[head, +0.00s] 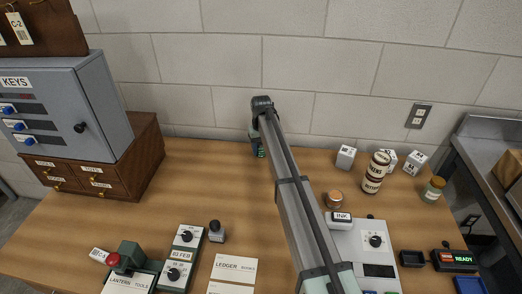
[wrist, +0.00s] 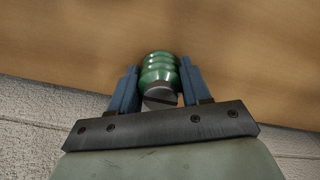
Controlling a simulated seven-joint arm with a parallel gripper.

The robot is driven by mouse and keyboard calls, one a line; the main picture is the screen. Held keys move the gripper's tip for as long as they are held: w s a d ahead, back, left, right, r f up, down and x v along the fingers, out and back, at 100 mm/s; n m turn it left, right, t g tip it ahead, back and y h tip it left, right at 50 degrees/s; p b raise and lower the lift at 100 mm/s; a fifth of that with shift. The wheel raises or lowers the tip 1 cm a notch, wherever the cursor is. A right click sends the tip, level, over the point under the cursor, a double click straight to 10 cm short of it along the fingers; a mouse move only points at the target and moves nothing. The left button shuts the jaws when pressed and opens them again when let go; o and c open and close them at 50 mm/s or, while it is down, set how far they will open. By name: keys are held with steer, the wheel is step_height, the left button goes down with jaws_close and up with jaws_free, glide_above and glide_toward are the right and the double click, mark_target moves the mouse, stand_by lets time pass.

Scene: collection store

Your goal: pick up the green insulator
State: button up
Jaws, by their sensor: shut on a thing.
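The green insulator (wrist: 160,66) is ribbed and glossy, with a grey metal end that has a slot. In the wrist view it sits between the two blue fingers of my gripper (wrist: 159,82), which is shut on it. Its metal end faces the camera. The wooden table (wrist: 230,45) is behind it, and I cannot tell whether it touches the wood. In the head view my arm reaches to the back of the table near the wall. There the wrist and arm mostly hide the gripper, and the insulator cannot be made out clearly.
A grey key cabinet (head: 102,98) stands on a drawer box (head: 139,160) at left. White blocks (head: 346,157), a striped jar (head: 374,172) and a small jar (head: 433,189) stand at right. Switch boxes (head: 187,236) and a ledger (head: 234,267) lie in front.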

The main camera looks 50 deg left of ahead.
steer(key=c, duration=0.5)
steer(key=shift+o, duration=0.2)
